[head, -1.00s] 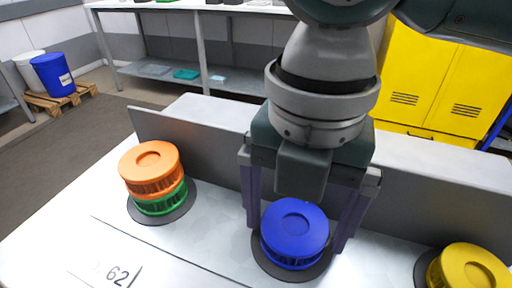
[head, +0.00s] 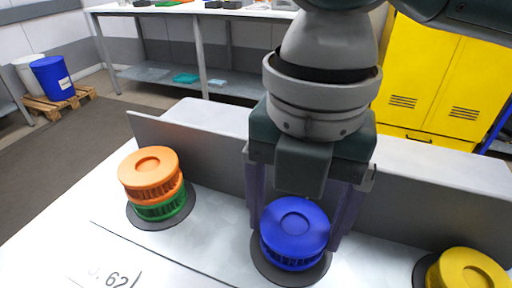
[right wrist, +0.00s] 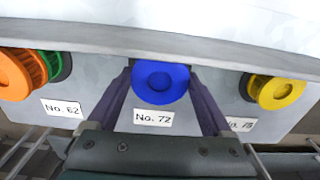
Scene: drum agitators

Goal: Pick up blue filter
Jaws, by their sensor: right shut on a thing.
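The blue filter (head: 295,232) sits on a dark round pad at the middle of the white table; it also shows in the right wrist view (right wrist: 160,80) above a label reading No. 72. My right gripper (head: 296,235) points down over it, with one purple finger on each side. The fingers are shut on the filter's sides. The filter appears to be still at its pad; I cannot tell whether it is lifted. My left gripper is not in view.
An orange filter (head: 149,172) is stacked on a green filter (head: 161,204) at left. A yellow filter (head: 467,271) stands at right. A grey upright panel (head: 206,158) runs behind the filters. Yellow cabinets (head: 431,84) stand beyond.

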